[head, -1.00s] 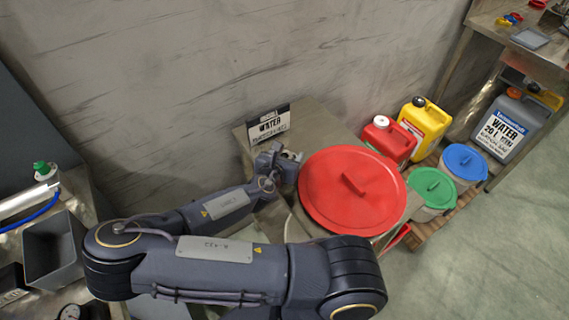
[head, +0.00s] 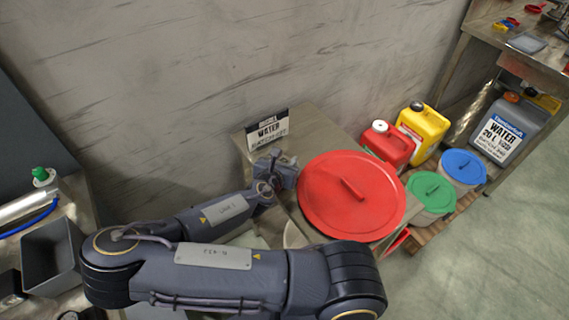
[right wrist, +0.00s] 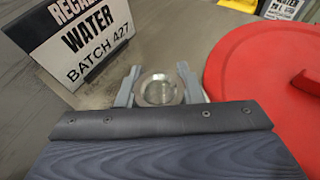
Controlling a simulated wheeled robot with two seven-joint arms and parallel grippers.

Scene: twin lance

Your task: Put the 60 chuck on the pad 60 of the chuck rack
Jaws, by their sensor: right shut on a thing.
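My right gripper (head: 285,168) is over the metal table by the wall, between the WATER sign and the large red lid. In the right wrist view its two fingers (right wrist: 158,80) are closed on the sides of a round, shiny metal piece (right wrist: 158,89), which looks like the chuck. No number can be read on it. In the head view the piece cannot be made out at the gripper. No chuck rack or pad marked 60 can be made out. My left gripper is not in view.
The WATER sign (head: 268,130) stands close behind the gripper, and the red lid (head: 330,195) lies close to its right. Green (head: 425,185) and blue (head: 465,162) lids, canisters (head: 388,148) and a workbench (head: 530,55) are further right. A grey bin (head: 52,250) is at left.

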